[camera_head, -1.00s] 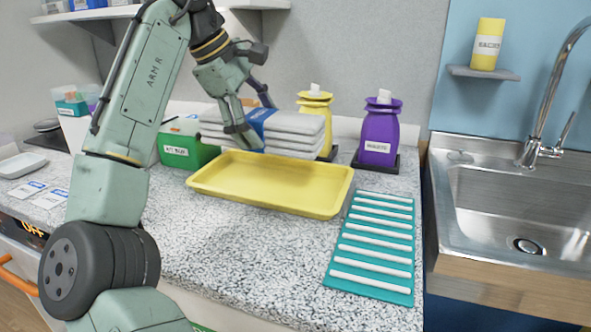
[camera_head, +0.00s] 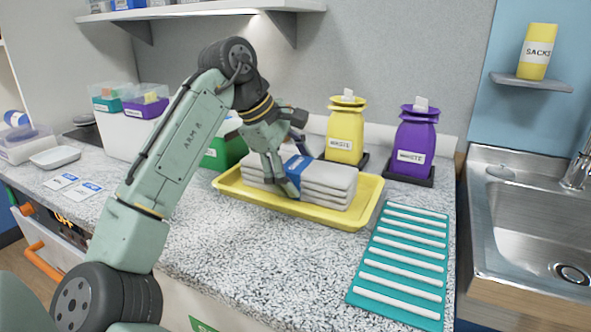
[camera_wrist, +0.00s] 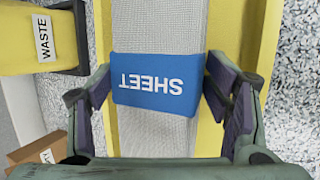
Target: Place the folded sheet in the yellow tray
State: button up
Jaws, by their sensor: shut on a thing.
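The folded sheet (camera_head: 328,180) is a light grey stack with a blue band around it. In the head view it lies within the yellow tray (camera_head: 368,205), low between its rims; whether it touches the floor is hidden. My gripper (camera_head: 288,178) is shut on the sheet at the blue band. In the wrist view the band (camera_wrist: 158,84) reads SHEET, upside down, and sits between my two fingers (camera_wrist: 158,90). Yellow tray surface (camera_wrist: 205,135) shows beside the sheet there.
A yellow waste container (camera_head: 345,135) and a purple one (camera_head: 412,148) stand behind the tray. A green box (camera_head: 220,152) is behind my arm. A teal ribbed mat (camera_head: 400,265) lies to the right, before the sink (camera_head: 540,225). The speckled counter (camera_head: 250,265) in front is clear.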

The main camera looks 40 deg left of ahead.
jog(key=o, duration=1.7)
jog(key=shift+o, duration=0.2)
jog(key=shift+r, duration=0.1)
jog(key=p+v, duration=0.1)
jog(key=v, duration=1)
jog(key=shift+s+r, duration=0.25)
jog(key=shift+r, duration=0.05)
